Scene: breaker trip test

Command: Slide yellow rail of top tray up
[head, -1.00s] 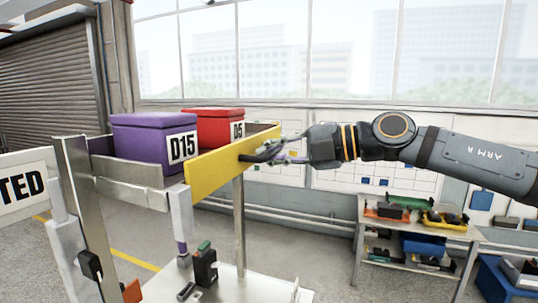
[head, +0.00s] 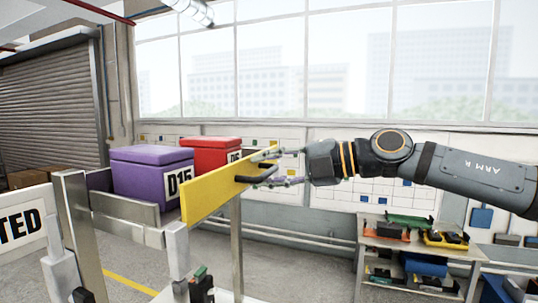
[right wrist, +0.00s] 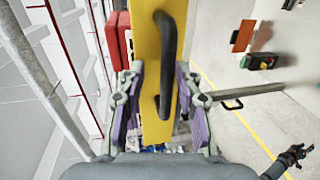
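The yellow rail (head: 215,194) stands along the front of the top tray (head: 125,207), partly covering the D15 label in the head view. Its dark handle (head: 256,174) sits near the right end. My right gripper (head: 274,170) reaches in from the right at the handle. In the right wrist view, its purple-padded fingers (right wrist: 158,105) lie apart on either side of the yellow rail (right wrist: 146,70) and handle (right wrist: 170,45). Contact with the handle is hard to judge. A small dark gripper (right wrist: 291,156), apparently my left one, shows at lower right; its finger state is unclear.
A purple box (head: 145,172) marked D15 and a red box (head: 210,152) stand on the tray. A metal post (head: 82,235) and a white sign (head: 25,225) are at left. A shelf with tools (head: 415,232) stands behind at right.

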